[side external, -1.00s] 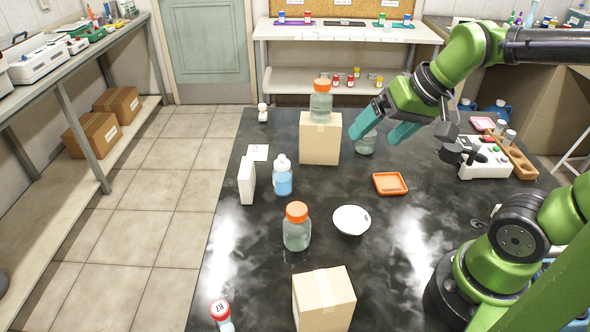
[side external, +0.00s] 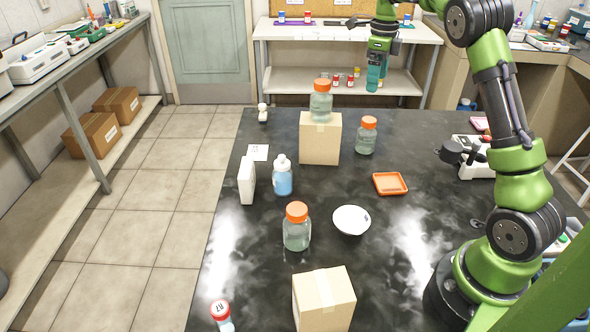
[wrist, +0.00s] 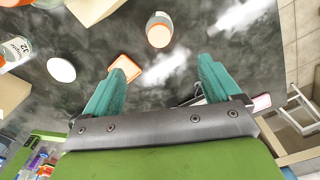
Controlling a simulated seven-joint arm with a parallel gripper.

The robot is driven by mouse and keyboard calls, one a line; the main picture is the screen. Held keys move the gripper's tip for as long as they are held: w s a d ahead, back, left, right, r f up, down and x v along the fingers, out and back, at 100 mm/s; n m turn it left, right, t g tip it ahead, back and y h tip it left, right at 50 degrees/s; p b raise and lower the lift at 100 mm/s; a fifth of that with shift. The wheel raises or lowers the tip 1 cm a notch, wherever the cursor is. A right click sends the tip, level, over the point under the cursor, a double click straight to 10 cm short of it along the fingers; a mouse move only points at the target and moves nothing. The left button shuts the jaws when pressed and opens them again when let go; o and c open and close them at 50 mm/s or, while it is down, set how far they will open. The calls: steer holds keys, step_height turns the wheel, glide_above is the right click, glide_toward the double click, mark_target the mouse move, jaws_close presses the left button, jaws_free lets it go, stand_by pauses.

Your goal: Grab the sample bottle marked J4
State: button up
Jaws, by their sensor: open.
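Several clear bottles with orange caps stand here: one on a cardboard box (side external: 320,103), one on the bench right of that box (side external: 366,137), and one nearer the front (side external: 297,230). In the wrist view, the front bottle (wrist: 17,52) shows a label that seems to read J2. A bottle beyond the fingertips (wrist: 159,30) has its label turned from view. I cannot read J4 on any bottle. My gripper (side external: 376,75) is raised at the back of the bench, above and apart from the bottles. Its teal fingers (wrist: 165,68) are open and empty.
A cardboard box (side external: 320,140) bears one bottle; another box (side external: 323,300) stands in front. An orange tray (side external: 390,184), white bowl (side external: 351,220), blue-filled bottle (side external: 282,178) and white upright box (side external: 247,180) stand on the black bench.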

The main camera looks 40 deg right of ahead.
mark_target(367, 129)
step_height(367, 129, down, 17)
steer(key=shift+w+a+r, duration=0.1)
steer(key=shift+w, duration=0.05)
stand_by(0.5)
steer(key=shift+c, duration=0.4)
steer(key=c, duration=1.2)
